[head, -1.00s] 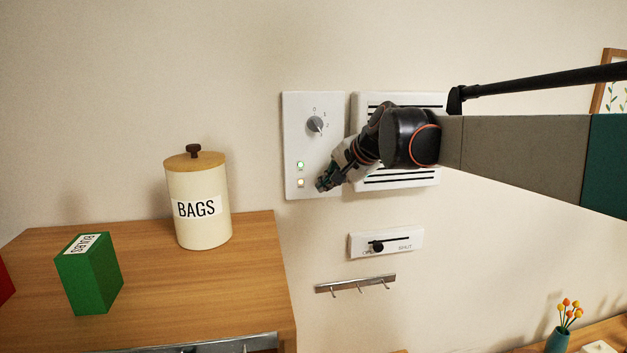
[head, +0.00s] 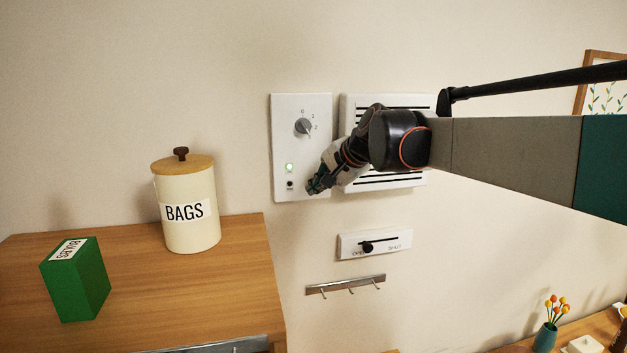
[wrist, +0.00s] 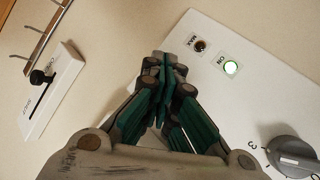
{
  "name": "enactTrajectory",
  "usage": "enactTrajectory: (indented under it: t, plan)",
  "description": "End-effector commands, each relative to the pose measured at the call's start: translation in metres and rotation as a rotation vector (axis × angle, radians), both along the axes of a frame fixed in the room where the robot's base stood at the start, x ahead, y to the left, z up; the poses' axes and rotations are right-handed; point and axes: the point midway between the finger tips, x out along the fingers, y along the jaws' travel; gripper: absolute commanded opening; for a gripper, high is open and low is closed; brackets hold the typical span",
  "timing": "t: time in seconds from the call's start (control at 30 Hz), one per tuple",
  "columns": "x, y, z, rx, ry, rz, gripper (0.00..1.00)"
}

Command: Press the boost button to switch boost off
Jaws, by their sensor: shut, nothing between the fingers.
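A white control panel (head: 302,150) is on the wall, with a grey knob (head: 303,127) at its top. Under that, the lamp marked MAX (wrist: 199,46) is dark, also in the head view (head: 290,184). My gripper (head: 312,188) is shut and empty at the panel's lower right, beside the MAX lamp. In the wrist view its fingertips (wrist: 162,64) are together near the panel's edge. I see no button marked boost; the fingers may hide it. I cannot tell whether they touch the panel.
A slatted vent (head: 385,100) is right of the panel, partly behind my arm. A slider plate (head: 400,241) and a hook rail (head: 345,285) are below. A BAGS canister (head: 188,235) and a green box (head: 85,290) stand on the wooden cabinet (head: 180,290).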

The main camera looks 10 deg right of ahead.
Motion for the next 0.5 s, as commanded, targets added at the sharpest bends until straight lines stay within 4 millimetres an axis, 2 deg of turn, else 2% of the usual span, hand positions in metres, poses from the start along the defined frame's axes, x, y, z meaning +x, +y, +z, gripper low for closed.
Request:
enactTrajectory:
  t: [0.27, 0.5]
  plan:
    - [-0.003, 0.001, 0.000, 0.000, 0.000, 0.000, 0.00]
    - [-0.024, 0.001, 0.000, 0.000, 0.000, 0.000, 0.00]
